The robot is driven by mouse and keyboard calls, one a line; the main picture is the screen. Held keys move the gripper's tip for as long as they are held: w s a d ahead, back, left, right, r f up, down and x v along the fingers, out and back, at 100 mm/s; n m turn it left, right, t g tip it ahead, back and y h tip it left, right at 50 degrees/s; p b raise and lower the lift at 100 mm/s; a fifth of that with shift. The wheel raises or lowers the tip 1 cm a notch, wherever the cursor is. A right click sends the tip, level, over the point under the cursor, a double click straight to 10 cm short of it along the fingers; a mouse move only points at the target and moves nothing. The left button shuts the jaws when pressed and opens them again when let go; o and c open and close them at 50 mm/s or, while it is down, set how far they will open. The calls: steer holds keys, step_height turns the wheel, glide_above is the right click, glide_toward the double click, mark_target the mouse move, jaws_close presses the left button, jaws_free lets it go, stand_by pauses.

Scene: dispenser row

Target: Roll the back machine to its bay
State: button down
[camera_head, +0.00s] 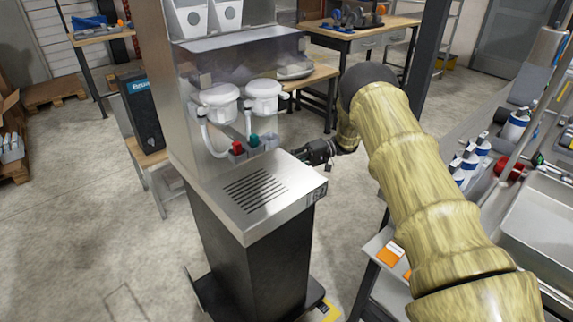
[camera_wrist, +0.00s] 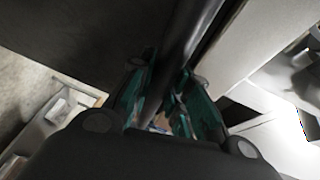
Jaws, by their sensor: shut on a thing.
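A tall steel dispenser machine (camera_head: 270,205) with a dark lower body stands upright at the middle of the head view. It has a slotted drip tray, two white lidded pots and red and green knobs. My gripper (camera_head: 312,153) is at its right side, just above tray height. In the wrist view, the teal-padded fingers of my gripper (camera_wrist: 163,100) are shut around a dark round bar (camera_wrist: 187,35), which looks like the machine's handle. The fingers hide part of the bar, and my gripper covers its far end in the head view. I cannot make out a marked bay for certain.
A counter with a sink (camera_head: 545,215) and bottles (camera_head: 468,165) runs along the right. A small stand with a black box (camera_head: 140,108) is left of the machine. Workbenches (camera_head: 352,32) stand behind. Concrete floor (camera_head: 85,215) is clear at the left, with faint lines.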

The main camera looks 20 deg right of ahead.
steer(key=shift+w+d+r, duration=0.1)
steer(key=shift+d+r, duration=0.05)
steer(key=c, duration=1.3)
jaws_free()
steer(key=shift+d, duration=0.15)
steer(key=shift+d+r, duration=0.15)
steer(key=shift+d, duration=1.05)
steer(key=shift+d+r, duration=0.2)
steer(key=shift+d, duration=1)
steer(key=shift+d+r, duration=0.15)
steer(key=shift+d, duration=1.05)
